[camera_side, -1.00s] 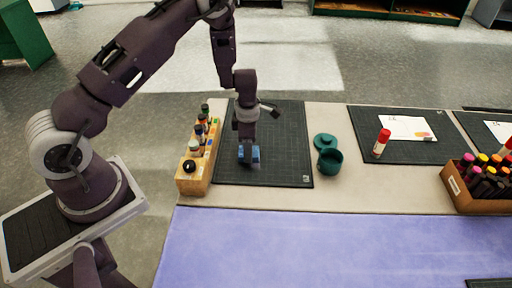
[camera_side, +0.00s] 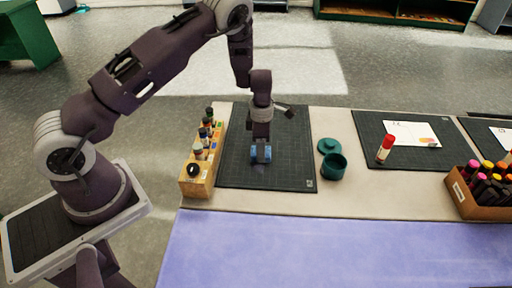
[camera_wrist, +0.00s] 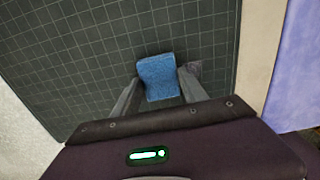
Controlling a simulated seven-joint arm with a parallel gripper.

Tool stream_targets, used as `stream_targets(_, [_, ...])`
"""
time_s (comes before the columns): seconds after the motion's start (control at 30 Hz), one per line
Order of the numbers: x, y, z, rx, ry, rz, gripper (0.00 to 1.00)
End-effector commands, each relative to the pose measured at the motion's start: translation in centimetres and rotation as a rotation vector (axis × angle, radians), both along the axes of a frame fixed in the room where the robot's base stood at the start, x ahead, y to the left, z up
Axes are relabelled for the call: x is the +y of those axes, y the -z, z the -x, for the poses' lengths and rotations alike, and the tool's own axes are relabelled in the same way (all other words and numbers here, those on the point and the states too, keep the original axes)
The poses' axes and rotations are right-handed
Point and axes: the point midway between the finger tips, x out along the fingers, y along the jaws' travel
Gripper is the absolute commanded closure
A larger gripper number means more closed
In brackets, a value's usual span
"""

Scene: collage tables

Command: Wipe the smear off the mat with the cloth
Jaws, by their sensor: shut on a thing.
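My gripper (camera_side: 261,146) is shut on the blue cloth (camera_side: 261,156) over the dark gridded mat (camera_side: 295,150). In the wrist view the folded cloth (camera_wrist: 157,74) sits between the two fingers of my gripper (camera_wrist: 160,88). It is low at the mat's surface (camera_wrist: 70,50); I cannot tell for sure that it touches. A dull grey-purple patch (camera_wrist: 195,68), likely the smear, shows on the mat just right of the right finger, partly hidden by it. In the side view the smear is too faint to tell clearly.
A wooden rack of small bottles (camera_side: 199,170) stands along the mat's left edge. A green pot (camera_side: 334,166) and its lid (camera_side: 328,146) are right of the mat. Farther right are a glue stick (camera_side: 385,149) on a second mat and a box of markers (camera_side: 480,188).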

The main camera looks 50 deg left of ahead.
Motion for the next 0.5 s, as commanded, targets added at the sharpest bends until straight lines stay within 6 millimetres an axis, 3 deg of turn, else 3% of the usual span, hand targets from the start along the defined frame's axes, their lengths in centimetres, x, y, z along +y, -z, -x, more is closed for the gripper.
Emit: stream_targets(0.5, [-3.1, 0.2, -3.1, -0.001, 0.003, 0.000, 0.89])
